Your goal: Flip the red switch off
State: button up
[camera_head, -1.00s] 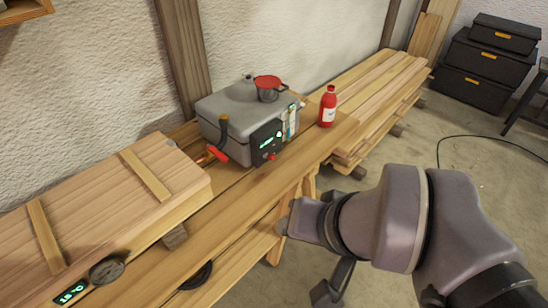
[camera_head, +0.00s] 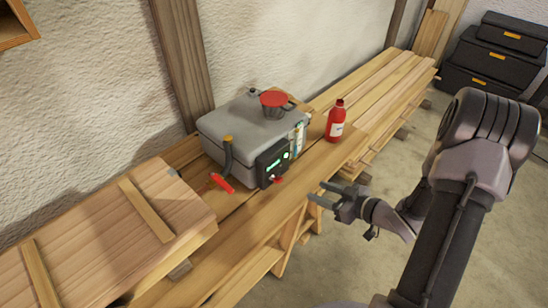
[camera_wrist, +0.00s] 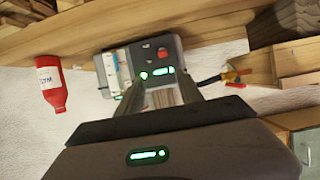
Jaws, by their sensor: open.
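The grey box (camera_head: 232,122) stands on the wooden bench with a dark panel (camera_head: 268,160) on its front. The panel has a lit green display, and a small red part (camera_head: 278,180), which looks like the red switch, at its lower edge. In the wrist view the red switch (camera_wrist: 162,53) shows on the panel beyond the fingers; its position is too small to tell. My gripper (camera_head: 318,192) is open and empty, in front of the bench, to the right of the panel and apart from it. Its fingers also show in the wrist view (camera_wrist: 162,92).
A red bottle (camera_head: 336,122) stands right of the box. A red-topped cup or funnel (camera_head: 273,103) sits on top. Stacked boards (camera_head: 375,85) lie right; a wooden crate (camera_head: 100,225) is left.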

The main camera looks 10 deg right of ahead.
aim_at(281, 179)
jog(key=b+x, duration=0.1)
jog(key=x, duration=0.4)
jog(key=b+x, duration=0.2)
jog(key=x, duration=0.4)
jog(key=a+b+x, duration=0.1)
jog(key=x, duration=0.5)
jog(key=shift+s+b, duration=0.25)
jog(key=shift+b, duration=0.05)
grip_shut()
